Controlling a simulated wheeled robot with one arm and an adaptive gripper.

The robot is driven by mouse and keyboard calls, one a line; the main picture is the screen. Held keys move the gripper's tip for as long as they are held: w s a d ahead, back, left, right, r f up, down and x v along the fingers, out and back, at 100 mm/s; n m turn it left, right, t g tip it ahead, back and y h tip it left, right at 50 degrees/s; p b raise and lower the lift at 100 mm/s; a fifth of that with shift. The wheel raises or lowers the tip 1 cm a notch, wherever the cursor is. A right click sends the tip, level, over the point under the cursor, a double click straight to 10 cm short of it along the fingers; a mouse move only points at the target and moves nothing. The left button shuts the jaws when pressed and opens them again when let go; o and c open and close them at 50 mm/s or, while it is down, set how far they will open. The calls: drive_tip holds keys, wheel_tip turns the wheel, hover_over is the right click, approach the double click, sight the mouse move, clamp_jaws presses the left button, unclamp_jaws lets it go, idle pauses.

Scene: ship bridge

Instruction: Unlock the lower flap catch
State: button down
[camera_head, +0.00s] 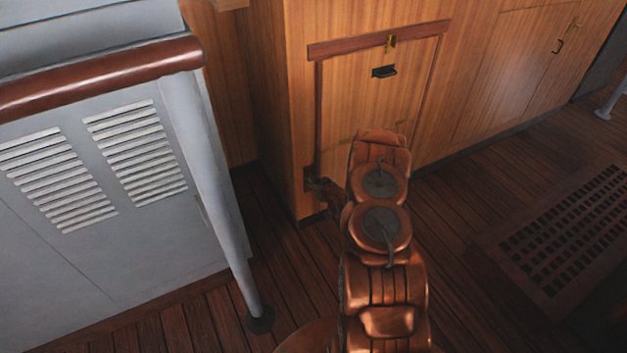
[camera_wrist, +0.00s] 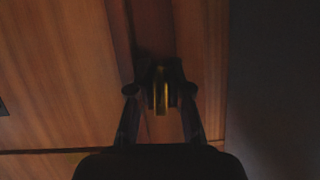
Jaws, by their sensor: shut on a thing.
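The lower flap catch (camera_wrist: 161,98) is a small brass piece with a dark surround, seen in the wrist view. My gripper (camera_wrist: 159,89) is shut on it, one dark finger on each side. In the head view my gripper (camera_head: 318,185) is at the lower left of the wooden flap (camera_head: 345,95), against the cabinet front. The catch is hidden there behind my gripper. The flap looks closed, and my arm covers its lower right part. The wrist view is dark, so the catch's exact turn is hard to tell.
A dark pull handle (camera_head: 384,71) and a brass upper catch (camera_head: 391,41) are near the flap's top. A grey louvred console (camera_head: 95,190) with a rail post (camera_head: 225,215) stands left. A floor grating (camera_head: 565,235) lies right. Planked floor between is open.

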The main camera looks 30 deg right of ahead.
drive_tip(key=shift+n, duration=0.4)
idle(0.3)
drive_tip(key=c, duration=1.3)
unclamp_jaws()
drive_tip(key=shift+s, duration=0.1)
drive_tip(key=shift+a+v, duration=0.1)
drive_tip(key=shift+v, duration=2.85)
drive_tip(key=shift+a+v, duration=0.15)
drive_tip(key=shift+v, duration=2.8)
drive_tip(key=shift+r, duration=0.1)
